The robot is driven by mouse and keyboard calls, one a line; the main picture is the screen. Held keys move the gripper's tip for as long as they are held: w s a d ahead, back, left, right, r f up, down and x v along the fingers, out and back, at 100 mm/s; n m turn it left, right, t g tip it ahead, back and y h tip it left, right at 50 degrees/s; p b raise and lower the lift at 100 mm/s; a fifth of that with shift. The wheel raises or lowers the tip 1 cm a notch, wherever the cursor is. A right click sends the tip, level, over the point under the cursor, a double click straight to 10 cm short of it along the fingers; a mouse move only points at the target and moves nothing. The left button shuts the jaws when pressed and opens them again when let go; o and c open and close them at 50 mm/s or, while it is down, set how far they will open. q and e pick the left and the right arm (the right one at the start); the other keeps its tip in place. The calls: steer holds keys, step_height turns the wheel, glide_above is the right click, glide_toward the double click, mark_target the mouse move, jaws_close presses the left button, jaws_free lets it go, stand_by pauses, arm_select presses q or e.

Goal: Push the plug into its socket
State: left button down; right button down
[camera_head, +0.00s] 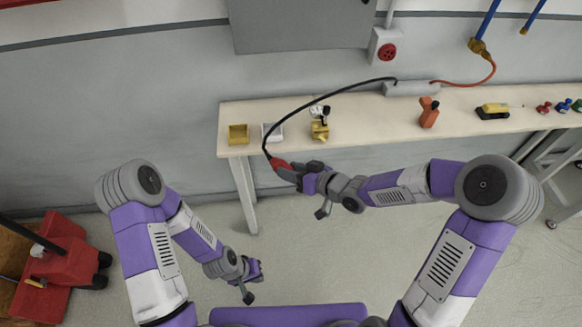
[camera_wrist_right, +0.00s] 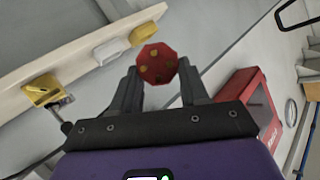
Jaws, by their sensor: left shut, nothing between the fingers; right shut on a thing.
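The red plug (camera_head: 279,164) is at the end of a black cable (camera_head: 303,102). My right gripper (camera_head: 293,171) is shut on it, in the air just off the front edge of the bench near its left end. In the right wrist view the plug's round red face with yellowish spots (camera_wrist_right: 156,63) shows between the fingertips (camera_wrist_right: 158,72), pointing away from the wrist. A red round socket (camera_head: 388,51) sits in a pale box on the wall behind the bench, up and right of the plug and well apart from it. My left gripper (camera_head: 256,270) is shut and empty, low over the floor.
The bench (camera_head: 360,130) carries a yellow bin (camera_head: 238,134), a white bin (camera_head: 272,133), a small yellow item (camera_head: 320,130), an orange tool (camera_head: 429,113) and a grey power strip (camera_head: 410,88). A red machine (camera_head: 65,260) stands at the lower left.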

steer(key=shift+s+d+f+n+g+y, duration=0.25)
steer(key=shift+f+n+g+y, duration=0.35)
steer(key=shift+n+g, duration=0.65)
steer(key=shift+s+d+f+n+g+y, duration=0.15)
steer(key=shift+d+f+n+g+y, duration=0.2)
steer(key=shift+f+n+g, duration=0.65)
steer(key=shift+s+d+f+n+g+y, duration=0.25)
steer(key=shift+f+n+g+y, duration=0.25)
steer(key=shift+n+g, duration=0.95)
steer(key=shift+r, duration=0.1)
